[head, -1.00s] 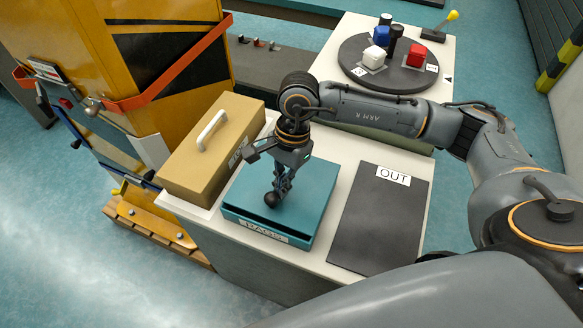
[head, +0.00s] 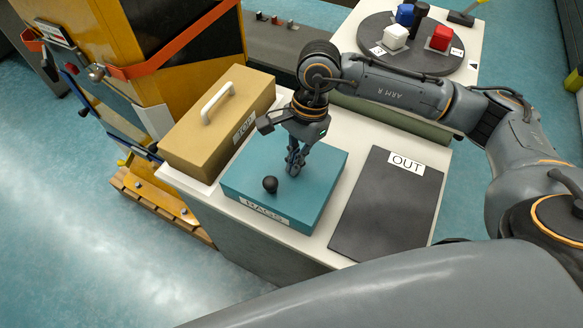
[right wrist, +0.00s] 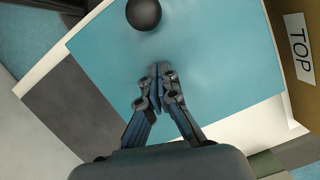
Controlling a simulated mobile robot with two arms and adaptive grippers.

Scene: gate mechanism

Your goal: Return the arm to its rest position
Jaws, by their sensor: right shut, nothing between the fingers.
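My right arm (head: 400,92) reaches in from the right over the white-topped bench. My right gripper (head: 293,170) points down over the teal RAGS box (head: 325,190). It is shut and empty, apart from the black ball knob (head: 270,184) on the box top. In the right wrist view the shut fingertips (right wrist: 158,68) are just below the knob (right wrist: 143,14), over the teal surface (right wrist: 220,60). How high the fingertips are above the box is hard to tell. My left gripper is not in view.
A tan TOP box (head: 190,140) with a white handle stands left of the RAGS box. A dark OUT mat (head: 385,215) lies to its right. A round dark turntable (head: 440,58) carries white, blue and red blocks behind my arm. A yellow cabinet (head: 120,85) stands at left.

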